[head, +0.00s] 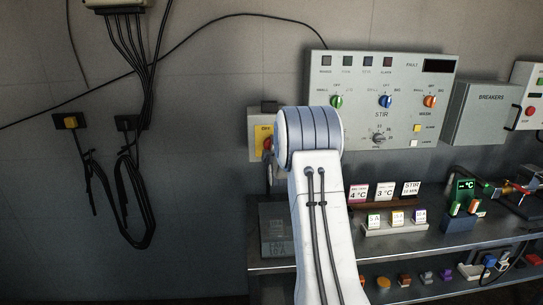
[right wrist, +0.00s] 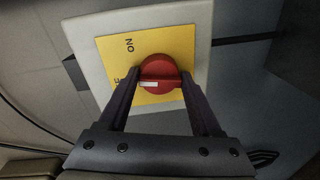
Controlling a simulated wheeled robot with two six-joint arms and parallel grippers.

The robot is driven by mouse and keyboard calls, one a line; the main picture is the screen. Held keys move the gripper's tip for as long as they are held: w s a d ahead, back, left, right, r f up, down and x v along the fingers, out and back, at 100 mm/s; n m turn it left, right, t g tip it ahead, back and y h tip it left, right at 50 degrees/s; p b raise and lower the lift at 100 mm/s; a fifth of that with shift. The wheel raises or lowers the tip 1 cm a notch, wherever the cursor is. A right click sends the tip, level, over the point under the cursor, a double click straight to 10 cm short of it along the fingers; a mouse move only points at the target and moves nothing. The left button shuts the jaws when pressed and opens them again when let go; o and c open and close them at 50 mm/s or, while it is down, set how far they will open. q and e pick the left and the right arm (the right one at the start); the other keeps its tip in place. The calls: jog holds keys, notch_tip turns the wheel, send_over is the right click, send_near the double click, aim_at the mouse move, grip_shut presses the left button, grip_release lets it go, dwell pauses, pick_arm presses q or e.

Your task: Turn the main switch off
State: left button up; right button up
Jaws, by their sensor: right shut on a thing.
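The main switch is a red round knob (right wrist: 158,76) on a yellow plate (right wrist: 113,56) with a pale box around it. In the right wrist view my right gripper (right wrist: 160,85) is shut on the knob, one finger on each side. The knob's white mark lies across it, towards the picture's left. The word ON shows on the plate; another label below it is mostly hidden by a finger. In the head view the switch's yellow plate (head: 262,138) and a bit of red show beside my arm, which hides the gripper. My left gripper is not in view.
A grey control panel (head: 350,75) with coloured knobs is on the wall to the right, beside a breakers box (head: 487,112). Below is a metal shelf (head: 400,240) with signs and small parts. Black cables (head: 125,200) hang on the left wall.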

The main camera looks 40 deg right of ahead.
jog(key=shift+r+n+b, duration=0.25)
jog(key=shift+n+b, duration=0.4)
jog(key=shift+n, duration=0.35)
jog(key=shift+r, duration=0.1)
jog(key=o, duration=1.3)
jog(key=shift+w, duration=0.1)
jog(key=shift+f, duration=0.2)
jog(key=b+v, duration=0.1)
jog(key=v, duration=0.9)
jog(key=shift+a+r+b, duration=0.1)
jog(key=shift+a+b, duration=0.15)
jog(key=shift+b, duration=0.1)
